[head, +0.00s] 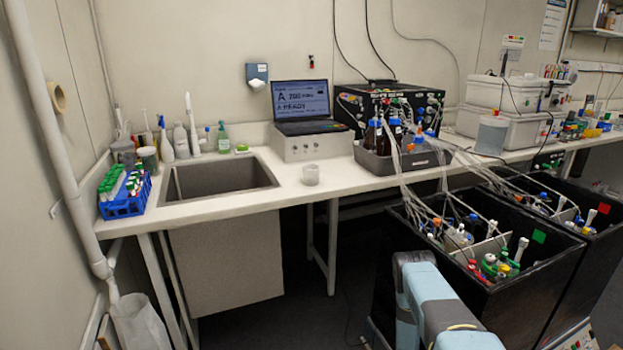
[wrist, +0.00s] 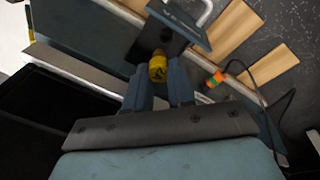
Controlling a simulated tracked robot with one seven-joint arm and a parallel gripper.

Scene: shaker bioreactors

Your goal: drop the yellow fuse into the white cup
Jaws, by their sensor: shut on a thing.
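The white cup (head: 310,175) stands upright on the white bench, to the right of the sink and in front of the laptop. In the wrist view, the yellow fuse (wrist: 158,67) shows at the tips of my gripper (wrist: 158,74). The two fingers are shut on it from both sides. In the head view, part of my arm shows at the bottom right, but my gripper and the fuse do not. The cup does not show in the wrist view, so the gripper is apart from it.
The sink (head: 222,178) lies left of the cup. The laptop (head: 303,105) is behind it and a grey tray of bottles (head: 372,164) is to its right. Black bins (head: 535,295) with tubing stand at the right. An orange and green item (wrist: 215,80) lies near the gripper.

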